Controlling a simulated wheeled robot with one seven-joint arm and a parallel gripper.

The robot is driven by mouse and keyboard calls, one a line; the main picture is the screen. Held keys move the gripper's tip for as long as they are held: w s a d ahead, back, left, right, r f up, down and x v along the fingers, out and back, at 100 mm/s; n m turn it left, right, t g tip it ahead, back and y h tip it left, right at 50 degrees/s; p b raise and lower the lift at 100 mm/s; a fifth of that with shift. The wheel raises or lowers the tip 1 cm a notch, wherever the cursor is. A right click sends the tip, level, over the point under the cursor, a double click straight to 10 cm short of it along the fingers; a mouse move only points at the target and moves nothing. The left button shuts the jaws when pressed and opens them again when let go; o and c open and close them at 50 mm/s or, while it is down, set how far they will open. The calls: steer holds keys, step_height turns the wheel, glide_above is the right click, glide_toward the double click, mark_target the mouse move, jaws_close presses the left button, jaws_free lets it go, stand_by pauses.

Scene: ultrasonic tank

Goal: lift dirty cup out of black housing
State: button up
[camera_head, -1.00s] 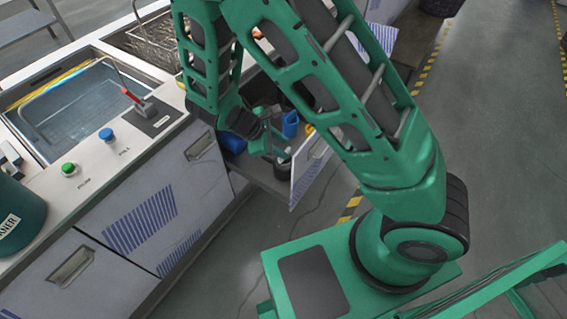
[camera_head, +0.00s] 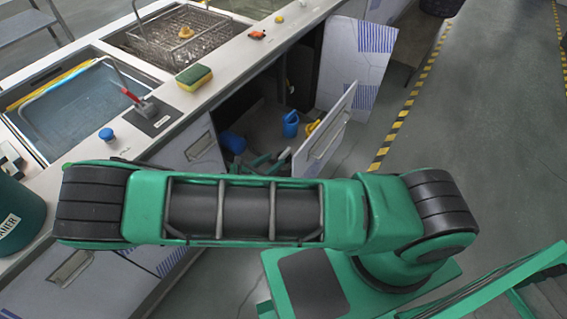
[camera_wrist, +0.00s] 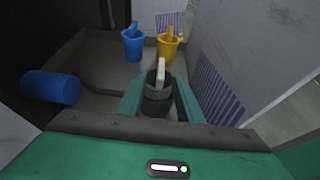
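A round black housing (camera_wrist: 157,101) stands on the cabinet floor, in the middle of the wrist view. A pale upright piece (camera_wrist: 161,72) sticks up from its mouth. I take this to be part of the dirty cup; the rest is hidden inside. My gripper (camera_wrist: 162,84) has its two green fingers apart, one on each side of the housing's upper part and the pale piece. I cannot tell whether either finger touches. In the head view my gripper (camera_head: 262,166) is low inside the open cabinet, partly hidden by my arm.
A blue container (camera_wrist: 133,45) and a yellow container (camera_wrist: 168,47) stand behind the housing. A blue cylinder (camera_wrist: 51,87) lies at the left. The open cabinet door (camera_head: 324,140) stands close on the right. The counter (camera_head: 225,80) edge is above.

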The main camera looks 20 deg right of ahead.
mark_target(283, 154)
steer(key=x, duration=0.8)
steer(key=shift+d, duration=0.15)
jaws_close()
